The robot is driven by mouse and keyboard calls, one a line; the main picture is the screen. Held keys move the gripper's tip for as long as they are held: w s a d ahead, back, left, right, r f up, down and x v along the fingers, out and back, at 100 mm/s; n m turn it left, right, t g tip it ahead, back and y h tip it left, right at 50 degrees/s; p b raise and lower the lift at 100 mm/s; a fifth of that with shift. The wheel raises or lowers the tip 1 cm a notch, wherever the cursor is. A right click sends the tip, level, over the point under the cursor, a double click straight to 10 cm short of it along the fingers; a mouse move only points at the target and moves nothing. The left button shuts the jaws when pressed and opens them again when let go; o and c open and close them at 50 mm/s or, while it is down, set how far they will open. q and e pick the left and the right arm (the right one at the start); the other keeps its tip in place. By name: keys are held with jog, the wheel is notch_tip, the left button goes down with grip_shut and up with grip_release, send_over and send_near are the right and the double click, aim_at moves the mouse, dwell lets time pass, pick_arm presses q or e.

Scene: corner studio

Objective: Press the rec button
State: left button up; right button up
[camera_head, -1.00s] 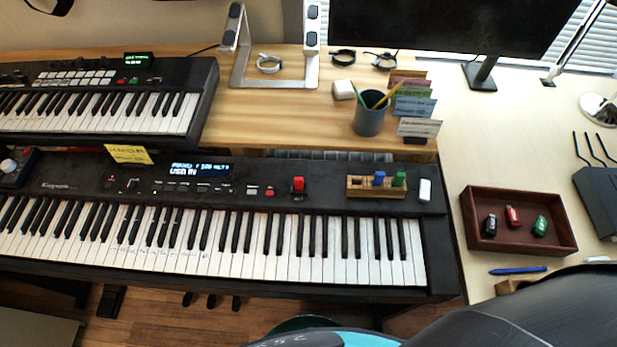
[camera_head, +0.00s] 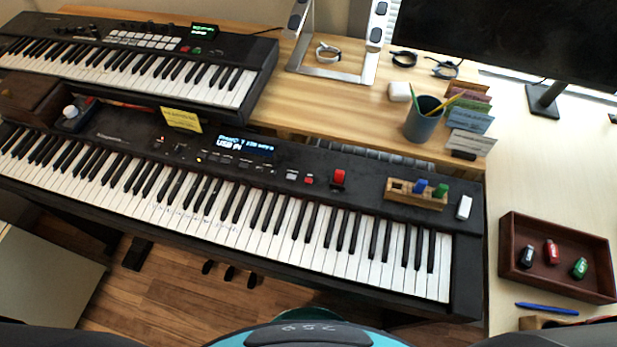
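The large stage piano (camera_head: 230,165) runs across the middle of the view, with a lit blue display (camera_head: 246,145) on its panel. Right of the display are a small white button (camera_head: 291,174) and a small red button (camera_head: 309,180); their labels are too small to read. Neither gripper is in view.
A wooden holder (camera_head: 400,197) with blue and green sticks sits on the piano's right end. A dark red tray (camera_head: 506,245) with small coloured sticks, a blue pen (camera_head: 547,309) and a pencil cup (camera_head: 424,124) are on the right. Wooden floor (camera_head: 185,280) shows below the piano.

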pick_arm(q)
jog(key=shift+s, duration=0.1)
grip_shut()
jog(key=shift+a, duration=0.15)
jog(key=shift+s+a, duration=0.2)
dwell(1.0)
